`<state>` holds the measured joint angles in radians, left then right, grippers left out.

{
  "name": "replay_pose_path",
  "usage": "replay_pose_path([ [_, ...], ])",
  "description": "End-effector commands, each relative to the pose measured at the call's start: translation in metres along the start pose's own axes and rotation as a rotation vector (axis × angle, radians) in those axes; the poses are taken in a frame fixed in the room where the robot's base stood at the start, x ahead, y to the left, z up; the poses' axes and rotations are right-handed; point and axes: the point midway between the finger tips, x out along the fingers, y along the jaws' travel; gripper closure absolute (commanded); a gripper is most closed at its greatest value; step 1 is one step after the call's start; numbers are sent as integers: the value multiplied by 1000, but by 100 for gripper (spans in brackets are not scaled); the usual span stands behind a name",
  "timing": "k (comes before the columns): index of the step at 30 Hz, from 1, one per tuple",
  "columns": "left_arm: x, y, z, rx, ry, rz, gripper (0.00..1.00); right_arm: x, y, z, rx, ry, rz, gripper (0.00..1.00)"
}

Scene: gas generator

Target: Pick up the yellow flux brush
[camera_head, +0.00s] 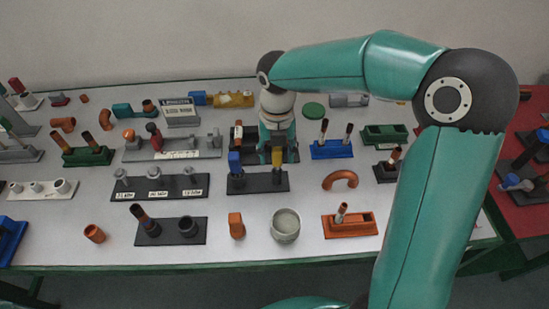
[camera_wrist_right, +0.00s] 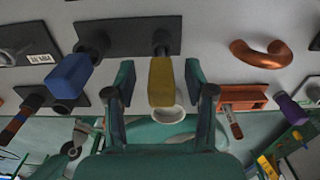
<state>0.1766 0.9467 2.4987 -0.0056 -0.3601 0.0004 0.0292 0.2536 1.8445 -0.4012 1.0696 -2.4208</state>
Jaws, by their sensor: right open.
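The yellow flux brush (camera_head: 277,156) stands in a black holder (camera_head: 258,187) near the middle of the table, partly hidden by my right gripper (camera_head: 277,143). In the right wrist view the yellow brush (camera_wrist_right: 161,82) shows between the two open fingers of my right gripper (camera_wrist_right: 160,78), with a visible gap on each side. The gripper points down and is empty. The black holder also shows in the right wrist view (camera_wrist_right: 130,32). My left gripper is not in view.
A blue-handled brush (camera_head: 235,160) stands in the same holder, left of the yellow one; it also shows in the wrist view (camera_wrist_right: 70,75). A blue holder (camera_head: 331,149) and an orange bent pipe (camera_head: 341,179) lie to the right. A grey cup (camera_head: 286,225) stands in front.

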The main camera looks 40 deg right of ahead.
Motion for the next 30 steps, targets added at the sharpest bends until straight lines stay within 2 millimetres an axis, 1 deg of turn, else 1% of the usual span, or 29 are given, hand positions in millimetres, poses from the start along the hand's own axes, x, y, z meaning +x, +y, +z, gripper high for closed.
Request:
replay_pose_path([
  [1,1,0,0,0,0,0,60,8,-1,0,1,2,-2,46],
  [4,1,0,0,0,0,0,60,17,-1,0,1,1,-1,46],
  [7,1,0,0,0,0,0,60,21,0,0,1,0,0,46],
  [12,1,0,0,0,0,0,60,21,0,0,1,-1,1,46],
  [14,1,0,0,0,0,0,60,20,0,0,1,-1,1,54],
  [15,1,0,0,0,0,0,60,20,0,0,2,-1,1,61],
  [22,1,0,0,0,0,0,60,20,0,0,2,-1,1,99],
  [30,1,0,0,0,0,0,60,20,0,0,2,-1,1,100],
])
